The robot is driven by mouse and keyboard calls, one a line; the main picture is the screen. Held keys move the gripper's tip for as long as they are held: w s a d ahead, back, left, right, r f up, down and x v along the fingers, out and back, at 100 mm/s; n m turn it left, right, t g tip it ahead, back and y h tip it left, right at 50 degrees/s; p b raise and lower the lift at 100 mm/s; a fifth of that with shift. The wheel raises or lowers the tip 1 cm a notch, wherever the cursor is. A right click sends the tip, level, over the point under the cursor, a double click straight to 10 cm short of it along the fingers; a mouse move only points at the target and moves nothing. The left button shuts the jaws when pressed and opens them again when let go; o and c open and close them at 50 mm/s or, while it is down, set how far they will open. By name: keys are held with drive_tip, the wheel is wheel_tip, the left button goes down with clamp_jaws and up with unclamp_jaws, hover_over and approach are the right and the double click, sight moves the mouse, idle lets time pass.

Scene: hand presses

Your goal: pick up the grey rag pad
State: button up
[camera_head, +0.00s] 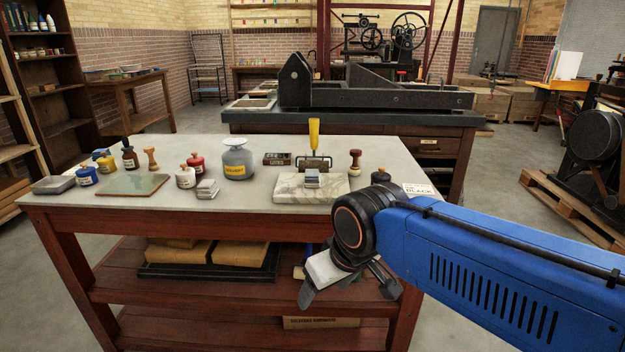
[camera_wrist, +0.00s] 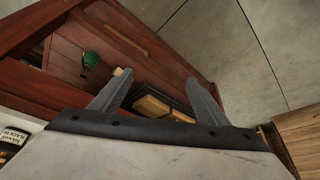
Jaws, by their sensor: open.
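A paler, whitish-grey pad (camera_head: 207,189) lies left of the slab. I cannot tell for certain which is the rag pad. My gripper (camera_head: 350,291) is open and empty, in front of the table and below its top, pointing down. In the wrist view my gripper's fingers (camera_wrist: 158,80) are spread with nothing between them. Neither pad shows there.
A grey jar (camera_head: 238,160) with a yellow label, small pots, a dark roller (camera_head: 314,158) and a wooden-knobbed tool (camera_head: 355,162) crowd the tabletop. The table's front edge and lower shelf (camera_head: 250,335) are near my gripper. Wrapped blocks (camera_head: 180,252) lie on the middle shelf.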

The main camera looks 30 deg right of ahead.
drive_tip(key=w+d+r+n+g, duration=0.1)
drive_tip(key=w+d+r+n, duration=0.2)
drive_tip(key=w+r, duration=0.55)
drive_tip(key=w+d+r+n+g, duration=0.1)
drive_tip(key=w+d+r+n, duration=0.15)
drive_tip(key=w+r, duration=0.6)
drive_tip(key=n+g, duration=0.3)
drive_tip(key=n, duration=0.3)
approach(313, 172)
wheel_tip(313, 172, down, 8)
drive_tip(key=shift+s+f, duration=0.1)
drive_tip(key=shift+f, duration=0.15)
drive_tip(key=c, duration=1.2)
drive_tip(key=shift+r, duration=0.1)
drive_tip(key=shift+c, duration=0.2)
wheel_tip(313, 172, up, 10)
